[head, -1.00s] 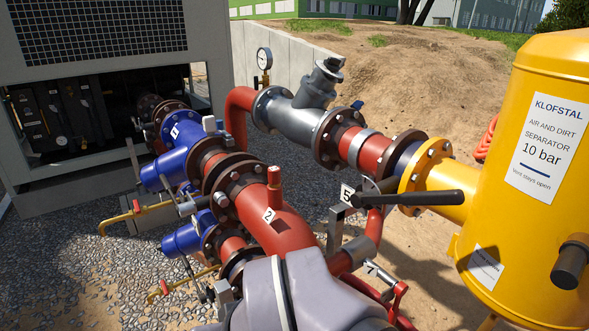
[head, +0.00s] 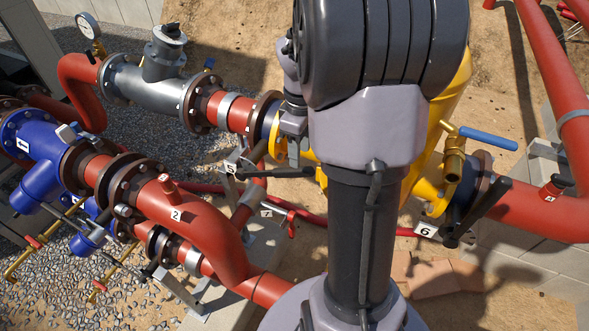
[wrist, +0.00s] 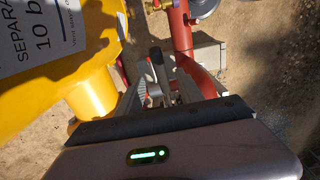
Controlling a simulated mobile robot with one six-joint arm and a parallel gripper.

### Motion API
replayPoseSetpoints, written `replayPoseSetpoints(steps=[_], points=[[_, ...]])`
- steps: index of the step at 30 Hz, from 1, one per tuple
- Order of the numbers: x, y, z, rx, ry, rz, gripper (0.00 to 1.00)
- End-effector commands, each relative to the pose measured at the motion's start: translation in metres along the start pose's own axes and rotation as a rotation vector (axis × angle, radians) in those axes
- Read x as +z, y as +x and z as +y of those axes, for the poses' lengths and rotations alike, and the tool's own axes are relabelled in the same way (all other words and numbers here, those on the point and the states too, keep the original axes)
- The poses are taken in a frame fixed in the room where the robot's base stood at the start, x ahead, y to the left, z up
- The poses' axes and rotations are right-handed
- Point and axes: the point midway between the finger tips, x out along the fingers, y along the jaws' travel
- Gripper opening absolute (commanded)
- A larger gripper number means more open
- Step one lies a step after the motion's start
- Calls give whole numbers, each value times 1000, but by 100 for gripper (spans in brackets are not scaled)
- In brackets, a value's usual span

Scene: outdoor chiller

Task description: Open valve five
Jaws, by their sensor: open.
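Valve five's tag (head: 230,167) shows in the head view, left of my raised arm, beside the flange that joins the red line to the yellow separator. Its black lever (head: 262,173) runs right from the tag and is partly hidden behind my arm. In the wrist view my gripper (wrist: 158,92) is open and empty. A black-ended lever (wrist: 155,56) shows beyond and between the fingers; I cannot tell which valve it belongs to.
The yellow separator (wrist: 50,75) fills the left of the wrist view. Valve six's tag (head: 425,230) and black lever (head: 477,212) are at right in the head view. A blue lever (head: 488,138) sticks out above. Tag two (head: 176,215) and tag seven (head: 267,212) are on nearby pipework.

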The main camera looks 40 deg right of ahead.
Motion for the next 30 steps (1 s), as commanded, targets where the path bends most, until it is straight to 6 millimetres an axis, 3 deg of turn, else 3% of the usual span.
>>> replayPoseSetpoints(steps=[3,10,15,23,30], points=[[0,37,-1,-3,0,-2,44],[0,85,-1,-2,0,0,44],[0,100,0,0,1,1,44],[-1,101,0,1,1,1,44],[-1,101,0,1,1,1,0]])
